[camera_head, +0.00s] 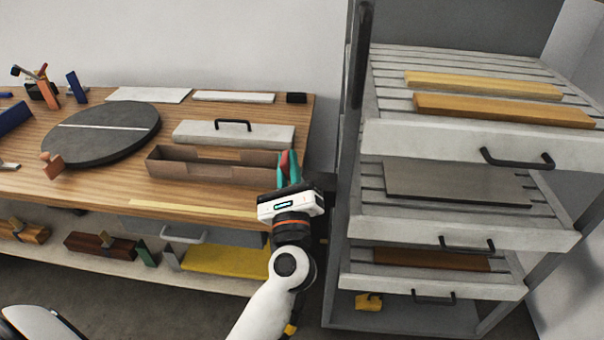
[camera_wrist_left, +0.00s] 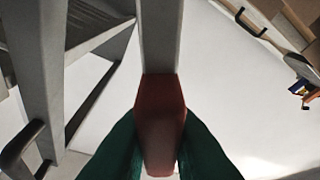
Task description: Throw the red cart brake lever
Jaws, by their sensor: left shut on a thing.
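The red brake lever (camera_wrist_left: 160,122) shows in the left wrist view as a red grip on the end of a grey bar (camera_wrist_left: 159,35). My left gripper (camera_wrist_left: 160,150) has its two green fingers shut on the red grip, one on each side. In the head view my left gripper (camera_head: 289,170) is at the right end of the workbench, beside the rack, and a bit of the red grip shows between its fingertips. The lever's lower part is hidden there behind the gripper. My right gripper is not in view.
The grey rack (camera_head: 345,215) with drawers and black handles stands close on the right. The wooden workbench (camera_head: 95,185) holds a round dark turntable (camera_head: 110,145), an open brown box (camera_head: 165,170) and a pale lidded box (camera_head: 190,135). Lower-shelf items lie below.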

